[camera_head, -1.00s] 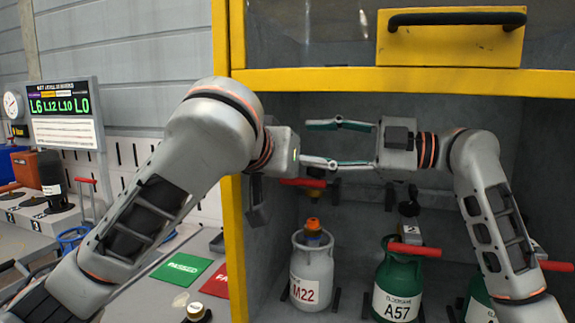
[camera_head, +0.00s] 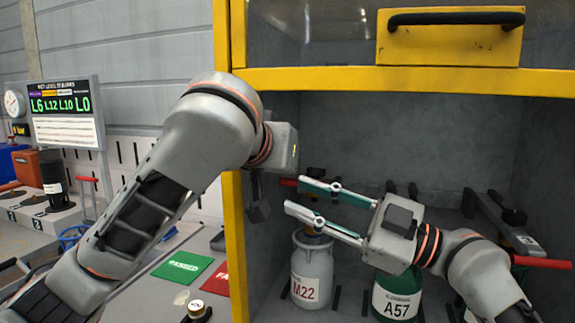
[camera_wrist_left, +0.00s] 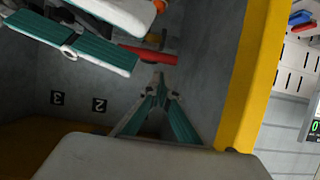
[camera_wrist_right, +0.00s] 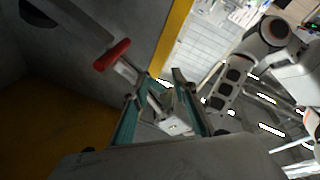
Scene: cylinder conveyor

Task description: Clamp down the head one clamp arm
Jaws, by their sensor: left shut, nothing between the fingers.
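A red clamp-arm handle (camera_head: 289,183) shows just left of my right fingertips, above the cylinder marked M22 (camera_head: 310,265). It is also in the left wrist view (camera_wrist_left: 148,55), just beyond my left fingertips, and in the right wrist view (camera_wrist_right: 112,54). Its contact with any finger cannot be told. My right gripper (camera_head: 299,196) is open, its fingers apart and pointing left across the top of M22, hiding the cylinder's valve. My left gripper (camera_wrist_left: 160,82) is shut and empty. In the head view its fingers are hidden.
The yellow cabinet post (camera_head: 230,200) stands close by my left arm. A green cylinder marked A57 (camera_head: 396,300) stands under my right gripper. Another red handle (camera_head: 541,262) is at right.

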